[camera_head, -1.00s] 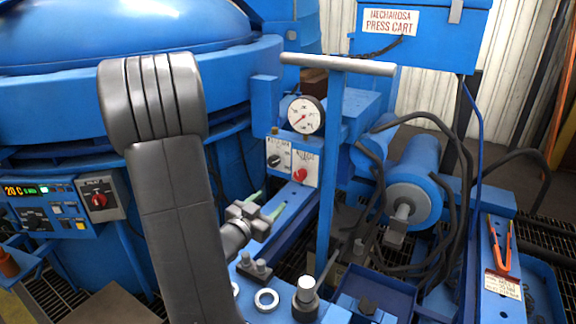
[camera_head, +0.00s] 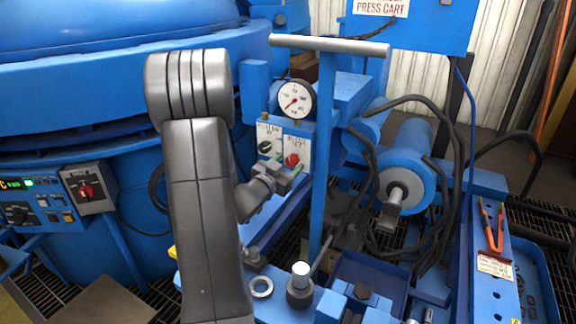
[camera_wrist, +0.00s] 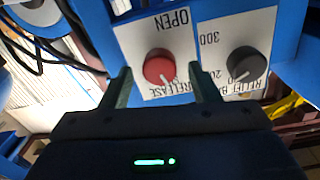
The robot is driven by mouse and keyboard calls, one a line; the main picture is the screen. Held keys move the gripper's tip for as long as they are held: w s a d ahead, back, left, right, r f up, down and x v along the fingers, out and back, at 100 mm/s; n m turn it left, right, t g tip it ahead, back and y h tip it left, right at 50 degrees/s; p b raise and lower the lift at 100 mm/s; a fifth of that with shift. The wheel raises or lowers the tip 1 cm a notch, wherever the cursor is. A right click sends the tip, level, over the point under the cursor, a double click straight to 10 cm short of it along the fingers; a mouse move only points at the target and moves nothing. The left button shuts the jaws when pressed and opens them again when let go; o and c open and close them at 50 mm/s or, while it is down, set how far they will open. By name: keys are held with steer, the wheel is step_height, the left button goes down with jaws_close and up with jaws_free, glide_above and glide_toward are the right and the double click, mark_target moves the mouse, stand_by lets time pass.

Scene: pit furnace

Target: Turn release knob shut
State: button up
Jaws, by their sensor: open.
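The red release knob (camera_head: 291,160) sits on a white label plate (camera_head: 298,137) below the round gauge on the press cart. In the wrist view the red knob (camera_wrist: 159,67) lies between my two fingers, and its white pointer mark is toward the fingers' side, near the printed word RELEASE. The word OPEN is printed on the opposite edge of the plate. My gripper (camera_wrist: 158,88) is open, with one greenish finger on each side of the knob. I cannot tell whether either finger touches it. In the head view my gripper (camera_head: 288,177) is just below the knob.
A black knob (camera_wrist: 247,64) on a second plate is close beside the red one. A pressure gauge (camera_head: 294,98) is above. A blue post with a grey crossbar (camera_head: 330,47) stands just right of the knobs. Black hoses and a blue cylinder (camera_head: 407,166) are further right.

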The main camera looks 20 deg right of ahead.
steer(key=shift+w+d, duration=0.2)
steer(key=shift+d, duration=0.05)
steer(key=c, duration=1)
steer(key=shift+f+m+b, duration=0.2)
steer(key=shift+m+b, duration=0.5)
steer(key=shift+b, duration=0.35)
steer(key=shift+r+m+b, duration=0.15)
steer(key=shift+m+b, duration=0.6)
steer(key=shift+m, duration=0.25)
steer(key=o, duration=1)
